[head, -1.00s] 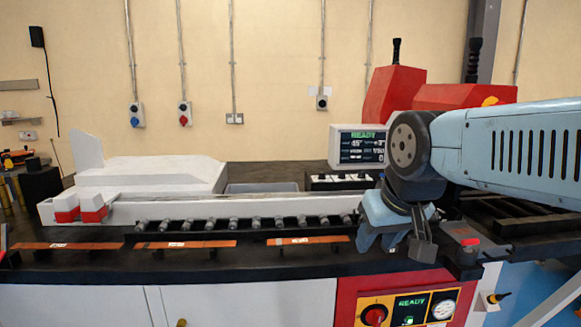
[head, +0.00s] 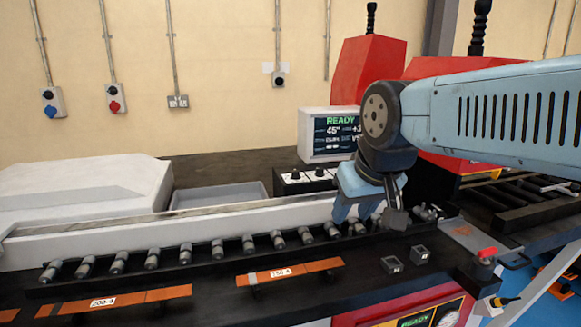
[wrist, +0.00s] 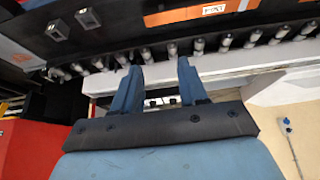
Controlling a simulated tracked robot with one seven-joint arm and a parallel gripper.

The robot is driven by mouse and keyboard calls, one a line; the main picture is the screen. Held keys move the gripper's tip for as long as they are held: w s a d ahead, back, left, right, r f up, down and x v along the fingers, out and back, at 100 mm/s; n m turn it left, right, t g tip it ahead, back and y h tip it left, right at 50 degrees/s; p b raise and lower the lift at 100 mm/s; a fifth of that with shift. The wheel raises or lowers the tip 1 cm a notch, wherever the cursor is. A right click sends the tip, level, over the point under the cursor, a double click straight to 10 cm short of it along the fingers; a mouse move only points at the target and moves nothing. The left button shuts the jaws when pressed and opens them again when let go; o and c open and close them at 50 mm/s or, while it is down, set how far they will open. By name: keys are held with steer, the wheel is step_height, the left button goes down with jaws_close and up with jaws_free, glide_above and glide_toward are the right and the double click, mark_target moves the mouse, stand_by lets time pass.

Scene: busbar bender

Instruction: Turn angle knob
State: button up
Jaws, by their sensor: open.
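The display reads READY and 45°. My gripper (head: 356,212) points down with its blue fingers apart and empty, in front of and to the right of the knob box. It overlaps the box's right end in the head view, hiding part of it. In the wrist view my gripper (wrist: 160,68) shows both fingers spread, with small dark knob-like shapes beyond them. No contact with a knob is visible.
A roller rail (head: 185,253) runs along the bench in front of the white fence. Copper bars (head: 290,272) lie nearer. Two small black boxes (head: 405,259) and a red button (head: 487,252) stand to the right. A grey tray (head: 218,194) lies left of the knob box.

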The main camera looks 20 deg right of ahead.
steer(key=shift+a, duration=0.1)
steer(key=shift+o, duration=1)
steer(key=shift+w+r, duration=0.1)
steer(key=shift+o, duration=0.2)
steer(key=shift+w+r, duration=0.25)
steer(key=shift+w, duration=0.05)
step_height(320, 180, up, 5)
steer(key=n+g, duration=0.1)
steer(key=n, duration=0.1)
glide_above(296, 171)
steer(key=s+d, duration=0.1)
steer(key=s, duration=0.4)
steer(key=shift+y, duration=0.4)
steer(key=x, duration=1.3)
steer(key=shift+s, duration=0.15)
